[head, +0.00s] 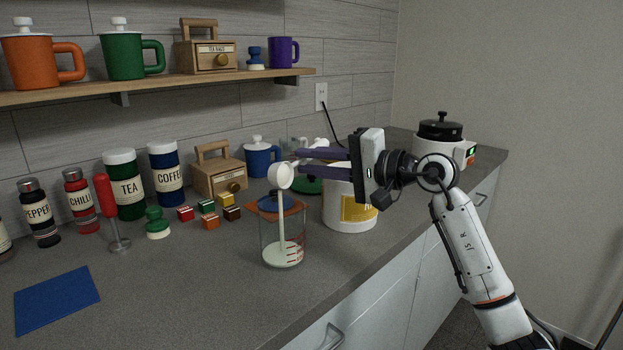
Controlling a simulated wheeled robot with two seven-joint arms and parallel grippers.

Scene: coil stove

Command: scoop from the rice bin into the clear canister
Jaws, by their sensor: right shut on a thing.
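My right gripper (302,162), with purple fingers, is shut on a white scoop (281,176) and holds it above the clear canister (298,238). The scoop is tipped, and a pale stream (281,218) falls from it into the canister. A shallow pale layer of rice (284,257) covers the canister's bottom, beside red level marks. The rice bin (338,213), white with a yellow label, stands just behind and right of the canister, under my right gripper. My left gripper is not in view.
Tea (124,185) and coffee (166,175) canisters, spice jars and small coloured cubes stand to the left. A red-handled tool (108,212) stands upright. A blue mat (57,300) lies front left. A rice cooker-like pot (440,142) stands back right.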

